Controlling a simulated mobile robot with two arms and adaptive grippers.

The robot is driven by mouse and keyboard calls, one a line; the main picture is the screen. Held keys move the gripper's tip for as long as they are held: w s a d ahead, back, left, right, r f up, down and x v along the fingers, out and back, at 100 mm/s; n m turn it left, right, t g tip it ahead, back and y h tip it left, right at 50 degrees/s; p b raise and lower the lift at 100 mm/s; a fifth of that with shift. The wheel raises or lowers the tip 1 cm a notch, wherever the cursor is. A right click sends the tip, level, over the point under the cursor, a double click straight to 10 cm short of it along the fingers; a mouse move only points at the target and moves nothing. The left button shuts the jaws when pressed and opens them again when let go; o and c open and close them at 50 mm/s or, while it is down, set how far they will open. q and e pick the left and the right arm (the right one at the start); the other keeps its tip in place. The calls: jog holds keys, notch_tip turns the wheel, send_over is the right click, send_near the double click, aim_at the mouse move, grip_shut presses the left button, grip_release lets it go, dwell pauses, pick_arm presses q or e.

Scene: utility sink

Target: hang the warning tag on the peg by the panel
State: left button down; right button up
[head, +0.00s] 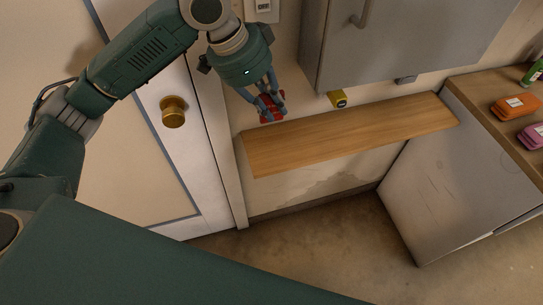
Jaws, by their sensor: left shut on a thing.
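My left gripper (269,108) is shut on a red thing, which looks like the warning tag (267,118). The fingers cover much of it, so its face and any hole cannot be made out. The gripper points down, near the wall and above the left end of the wooden shelf. A grey panel or cabinet (395,45) is on the wall to the right of the gripper. I cannot make out the peg. My right gripper is not in view.
The wooden shelf (350,133) is bare on top. A small yellow and black item (339,98) is behind it. A door with a brass knob (174,111) is left. Orange (514,106) and pink (533,136) items and a green bottle (534,73) are on the right counter.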

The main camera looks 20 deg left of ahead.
pick_arm(q)
notch_tip(320, 180, down, 14)
jog(key=shift+r, duration=0.1)
notch_tip(320, 180, down, 3)
jog(key=shift+s+f+p, duration=0.1)
jog(key=shift+p, duration=1)
jog(key=shift+f, duration=0.2)
jog(key=shift+f, duration=0.2)
jog(key=c, duration=1.6)
grip_release()
jog(key=shift+c, duration=0.2)
